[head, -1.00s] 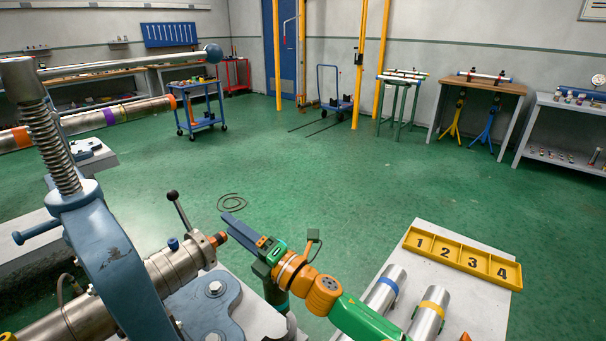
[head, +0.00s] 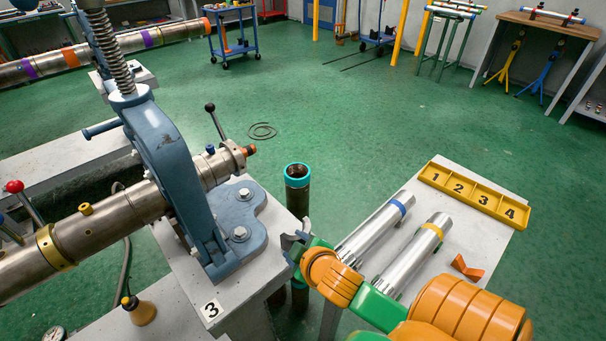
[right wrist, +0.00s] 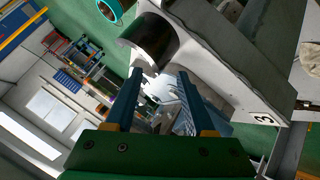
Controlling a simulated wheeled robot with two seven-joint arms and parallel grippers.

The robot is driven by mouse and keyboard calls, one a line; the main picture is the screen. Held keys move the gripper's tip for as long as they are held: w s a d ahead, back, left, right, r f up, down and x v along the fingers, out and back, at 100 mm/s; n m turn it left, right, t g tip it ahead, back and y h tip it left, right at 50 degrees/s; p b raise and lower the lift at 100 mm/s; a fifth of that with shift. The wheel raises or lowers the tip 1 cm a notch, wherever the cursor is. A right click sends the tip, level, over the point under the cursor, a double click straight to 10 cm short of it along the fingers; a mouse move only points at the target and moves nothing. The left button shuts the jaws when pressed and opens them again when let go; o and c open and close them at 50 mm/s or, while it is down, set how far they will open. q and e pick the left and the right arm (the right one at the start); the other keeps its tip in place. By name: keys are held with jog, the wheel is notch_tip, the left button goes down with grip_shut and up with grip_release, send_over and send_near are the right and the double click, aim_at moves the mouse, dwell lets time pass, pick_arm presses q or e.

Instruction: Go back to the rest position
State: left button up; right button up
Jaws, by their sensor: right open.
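My right arm comes in from the lower right in the head view. Its gripper (head: 294,240) is small and partly hidden there, beside the right edge of the vise bench. In the right wrist view the two fingers of the right gripper (right wrist: 161,74) are apart with nothing between them. A blue pipe vise (head: 172,165) stands on the bench and holds a steel pipe (head: 110,222) with a lever and a copper-coloured end. My left gripper is not in view.
A dark post with a cyan rim (head: 297,176) stands just behind the right gripper. The bench (head: 205,285) carries a 3 label. A side table holds two steel cylinders (head: 378,228), an orange piece (head: 467,268) and a yellow numbered tray (head: 474,193).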

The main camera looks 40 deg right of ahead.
jog(key=shift+s+a+f, duration=0.1)
jog(key=shift+s+f, duration=0.1)
jog(key=shift+f, duration=0.05)
jog(key=s+a+f+m+g+y, duration=0.2)
jog(key=s+a+f+g, duration=0.15)
jog(key=s, duration=0.25)
jog(key=s+a+f+m+g+y, duration=0.1)
jog(key=s+a+f+m+g, duration=0.2)
jog(key=s, duration=0.4)
notch_tip(320, 180, down, 18)
jog(key=s+n, duration=0.2)
jog(key=s+d+f+g, duration=0.1)
jog(key=s+f+g, duration=0.1)
jog(key=s+f, duration=0.6)
jog(key=s, duration=0.3)
jog(key=shift+s+d+f, duration=0.15)
jog(key=shift+d+f, duration=0.2)
jog(key=shift+f, duration=0.05)
